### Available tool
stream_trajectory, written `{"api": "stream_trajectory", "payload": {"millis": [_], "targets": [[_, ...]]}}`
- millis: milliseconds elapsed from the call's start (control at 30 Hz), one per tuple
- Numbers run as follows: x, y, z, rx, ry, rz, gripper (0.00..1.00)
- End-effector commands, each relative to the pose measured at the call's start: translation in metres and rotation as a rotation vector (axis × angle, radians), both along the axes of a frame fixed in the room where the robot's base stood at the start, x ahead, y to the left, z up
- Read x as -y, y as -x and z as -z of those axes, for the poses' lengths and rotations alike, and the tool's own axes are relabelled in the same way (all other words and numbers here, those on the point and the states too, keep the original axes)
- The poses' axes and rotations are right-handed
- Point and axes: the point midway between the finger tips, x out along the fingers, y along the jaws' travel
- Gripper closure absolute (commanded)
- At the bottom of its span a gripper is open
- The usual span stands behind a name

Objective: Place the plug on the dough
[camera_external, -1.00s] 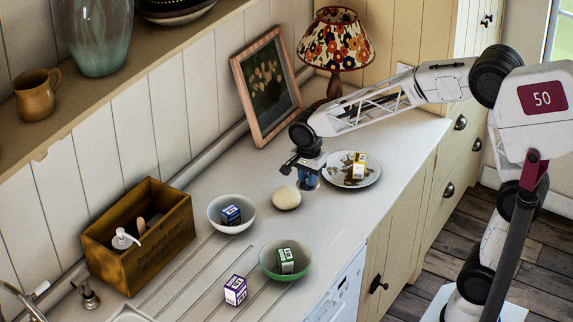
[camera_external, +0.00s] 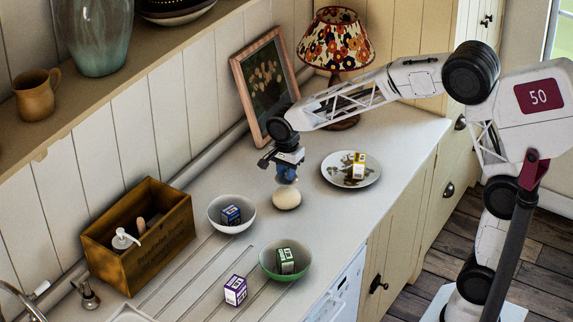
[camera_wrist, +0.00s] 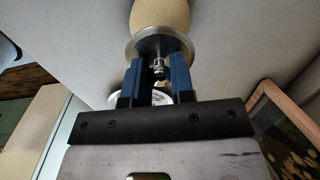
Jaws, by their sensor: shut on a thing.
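The dough (camera_external: 287,199) is a pale round ball on the counter in the external view; it also shows at the top of the wrist view (camera_wrist: 161,14). My gripper (camera_external: 287,177) is directly above the dough. In the wrist view its blue fingers (camera_wrist: 160,68) are shut on the knob of the plug (camera_wrist: 145,50), a round metal disc. The plug's disc overlaps the dough's near edge in that view. In the external view the plug is mostly hidden by the fingers, and I cannot tell whether it touches the dough.
A white bowl with a blue box (camera_external: 231,215) and a green bowl (camera_external: 286,261) stand near the dough. A plate (camera_external: 340,181) with a yellow box is to the right. A purple box (camera_external: 235,290), wooden crate (camera_external: 155,256), lamp (camera_external: 336,45) and picture frame (camera_external: 240,85) surround the counter.

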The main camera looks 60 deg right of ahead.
Motion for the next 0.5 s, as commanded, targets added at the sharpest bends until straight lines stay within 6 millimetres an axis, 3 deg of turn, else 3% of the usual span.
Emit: {"api": "stream_trajectory", "payload": {"millis": [500], "targets": [[0.0, 0.0, 0.034, 0.0, 0.0, 0.0, 1.0]]}}
